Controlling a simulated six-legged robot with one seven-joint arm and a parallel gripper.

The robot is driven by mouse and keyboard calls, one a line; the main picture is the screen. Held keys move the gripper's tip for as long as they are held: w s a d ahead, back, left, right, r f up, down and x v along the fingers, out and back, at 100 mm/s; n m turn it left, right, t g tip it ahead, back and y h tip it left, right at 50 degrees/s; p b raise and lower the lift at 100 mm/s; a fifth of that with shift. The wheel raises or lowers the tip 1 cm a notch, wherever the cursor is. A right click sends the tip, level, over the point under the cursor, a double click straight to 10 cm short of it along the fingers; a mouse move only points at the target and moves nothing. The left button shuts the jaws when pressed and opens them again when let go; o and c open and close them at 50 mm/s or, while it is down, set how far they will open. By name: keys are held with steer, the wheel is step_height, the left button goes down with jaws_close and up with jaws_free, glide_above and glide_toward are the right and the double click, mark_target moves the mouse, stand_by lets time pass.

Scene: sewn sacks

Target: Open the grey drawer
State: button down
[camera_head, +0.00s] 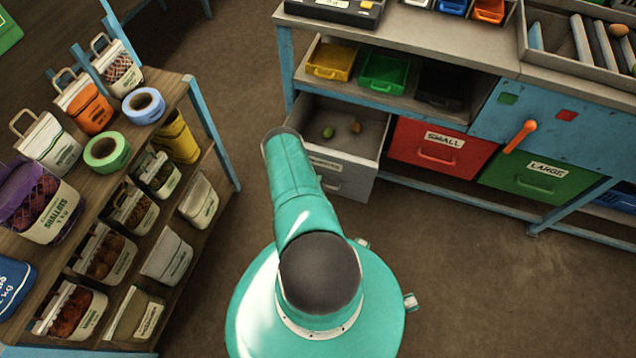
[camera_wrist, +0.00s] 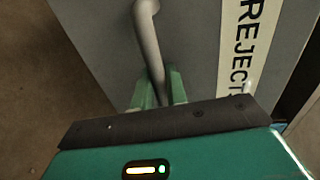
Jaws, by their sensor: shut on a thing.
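The grey drawer (camera_head: 352,178) stands pulled out from the workbench in the head view, with its inside showing. Two small roundish items, one green (camera_head: 328,132) and one brown (camera_head: 356,127), lie in it. In the wrist view its grey front (camera_wrist: 100,50) carries a white label reading "REJECTS" (camera_wrist: 245,50). My gripper (camera_wrist: 160,92) is shut on the drawer's grey bar handle (camera_wrist: 148,45), with a green finger on each side. In the head view my arm hides the gripper and part of the drawer front.
A red drawer marked "SMALL" (camera_head: 440,148) and a green drawer marked "LARGE" (camera_head: 530,178) sit to the right, both shut. An orange lever (camera_head: 520,136) sticks out above the green one. A shelf rack (camera_head: 215,140) with bags stands left. Floor is clear at right.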

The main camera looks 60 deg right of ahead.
steer(key=c, duration=1.5)
jaws_free()
steer(key=shift+a, duration=0.1)
steer(key=v, duration=1.3)
steer(key=shift+a, duration=0.35)
steer(key=shift+r, duration=0.1)
